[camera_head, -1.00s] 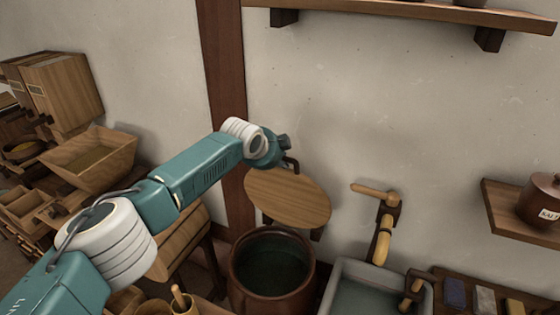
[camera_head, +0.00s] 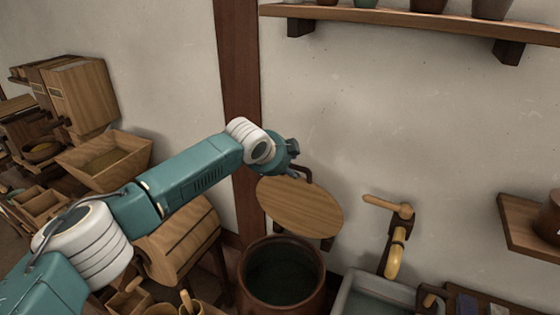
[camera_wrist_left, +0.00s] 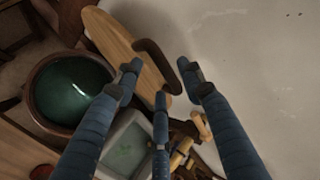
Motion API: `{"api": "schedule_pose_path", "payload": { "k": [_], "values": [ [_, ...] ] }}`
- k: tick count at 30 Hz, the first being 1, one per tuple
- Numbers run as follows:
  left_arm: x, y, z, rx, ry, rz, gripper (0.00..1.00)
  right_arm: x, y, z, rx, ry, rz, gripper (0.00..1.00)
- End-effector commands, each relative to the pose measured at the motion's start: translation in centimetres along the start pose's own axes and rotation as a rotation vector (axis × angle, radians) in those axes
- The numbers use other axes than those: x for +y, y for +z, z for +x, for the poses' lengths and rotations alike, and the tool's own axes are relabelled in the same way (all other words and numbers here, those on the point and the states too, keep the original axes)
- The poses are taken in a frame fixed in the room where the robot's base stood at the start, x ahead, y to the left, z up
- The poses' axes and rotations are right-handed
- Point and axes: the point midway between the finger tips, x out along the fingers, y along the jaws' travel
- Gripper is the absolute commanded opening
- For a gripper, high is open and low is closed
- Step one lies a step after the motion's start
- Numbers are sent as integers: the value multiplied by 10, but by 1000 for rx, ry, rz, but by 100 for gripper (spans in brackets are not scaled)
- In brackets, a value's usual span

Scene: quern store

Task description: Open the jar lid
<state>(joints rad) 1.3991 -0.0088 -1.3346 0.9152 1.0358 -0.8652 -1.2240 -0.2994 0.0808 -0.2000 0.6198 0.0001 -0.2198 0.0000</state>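The jar (camera_head: 241,290) is a wide brown pot standing uncovered, its dark green inside showing. Its round wooden lid (camera_head: 300,208) stands tilted up behind the mouth, near the wall. The jar also shows in the left wrist view (camera_wrist_left: 36,106), with the lid (camera_wrist_left: 112,36) beside it. A dark curved handle (camera_wrist_left: 150,50) sticks out from the lid. My left gripper (camera_head: 294,160) is beside the handle at the lid's top edge. In the left wrist view its fingers (camera_wrist_left: 160,80) are spread, with the handle close to the fingertips. My right gripper is out of view.
A stone sink (camera_head: 350,298) with a wooden tap (camera_head: 396,250) stands right of the jar. Shelves are on the wall above (camera_head: 400,18) and at right (camera_head: 520,225). A wooden barrel (camera_head: 178,240) and a trough (camera_head: 105,160) stand at left.

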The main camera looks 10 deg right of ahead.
Motion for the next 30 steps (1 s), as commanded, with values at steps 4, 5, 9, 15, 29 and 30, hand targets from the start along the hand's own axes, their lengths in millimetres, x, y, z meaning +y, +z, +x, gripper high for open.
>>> {"api": "schedule_pose_path", "payload": {
  "k": [4,5,9,15,29,30],
  "values": [
    [-1,0,-29,1,-4,1,39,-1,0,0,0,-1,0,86],
    [-1,0,-34,1,-3,0,39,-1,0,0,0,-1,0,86],
    [-1,0,-58,0,-4,1,39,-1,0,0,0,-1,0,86],
    [-1,-1,-76,0,-2,1,39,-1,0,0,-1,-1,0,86],
    [13,-11,-72,21,11,-22,39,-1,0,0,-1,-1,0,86],
    [24,-19,-68,37,21,-42,39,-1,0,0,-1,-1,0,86]
  ]
}}
